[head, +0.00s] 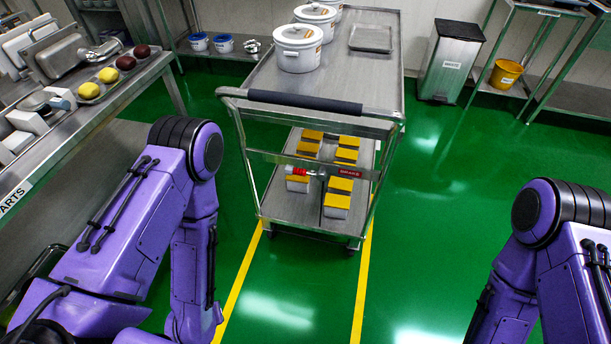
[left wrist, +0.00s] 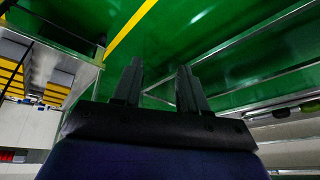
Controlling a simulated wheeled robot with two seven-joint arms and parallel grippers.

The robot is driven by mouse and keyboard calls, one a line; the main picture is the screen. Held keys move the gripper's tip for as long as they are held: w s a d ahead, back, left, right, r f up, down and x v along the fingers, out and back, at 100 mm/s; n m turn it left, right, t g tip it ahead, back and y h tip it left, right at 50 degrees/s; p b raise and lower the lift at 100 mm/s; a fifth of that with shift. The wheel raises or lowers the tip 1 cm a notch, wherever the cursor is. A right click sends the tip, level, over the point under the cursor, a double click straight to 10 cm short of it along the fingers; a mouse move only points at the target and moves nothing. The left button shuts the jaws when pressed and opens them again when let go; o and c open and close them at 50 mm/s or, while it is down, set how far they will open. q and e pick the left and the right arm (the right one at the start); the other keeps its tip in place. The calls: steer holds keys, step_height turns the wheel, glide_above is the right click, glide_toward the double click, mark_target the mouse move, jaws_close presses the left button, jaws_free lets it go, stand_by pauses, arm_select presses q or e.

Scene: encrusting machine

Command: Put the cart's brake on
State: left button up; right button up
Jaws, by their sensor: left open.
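The steel cart (head: 335,75) stands in the middle of the head view, with a dark push handle (head: 305,101) across its near end. Below the handle, a bar carries a red brake lever (head: 297,171) beside a small red label (head: 341,174). My left gripper (left wrist: 160,75) shows in the left wrist view with its two fingers apart and nothing between them. It points toward green floor, and part of the cart (left wrist: 65,50) is at the left of that view. In the head view both arms show but neither gripper does. My right gripper is out of the frame.
White lidded pots (head: 298,48) stand on the cart top, and yellow-lidded boxes (head: 340,184) on its lower shelf. A steel parts bench (head: 90,125) is at the left. A waste bin (head: 450,62) stands back right. Green floor (head: 440,220) is clear right of the cart.

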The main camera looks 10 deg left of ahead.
arm_select(q)
steer(key=c, duration=0.3)
steer(key=shift+t, duration=0.7)
steer(key=w+b, duration=0.2)
steer(key=w, duration=0.3)
steer(key=shift+w+d+f, duration=0.1)
jaws_close()
steer(key=w+d+r+m+t+h+b, duration=0.1)
steer(key=w+d+r+t+b, duration=0.2)
steer(key=w, duration=0.8)
steer(key=w+d+r+h+b, duration=0.15)
steer(key=w+r, duration=0.35)
steer(key=w, duration=0.5)
steer(key=w+d+r+m+t+h+b, duration=0.1)
steer(key=w+d+r+t+h+b, duration=0.15)
steer(key=w, duration=0.85)
step_height(320, 180, up, 12)
steer(key=w+d+m+g+y+b, duration=0.1)
steer(key=w+m+g, duration=0.1)
steer(key=m+g, duration=0.2)
steer(key=shift+w+f+m+g, duration=0.25)
steer(key=shift+m+g, duration=0.05)
steer(key=shift+g, duration=0.65)
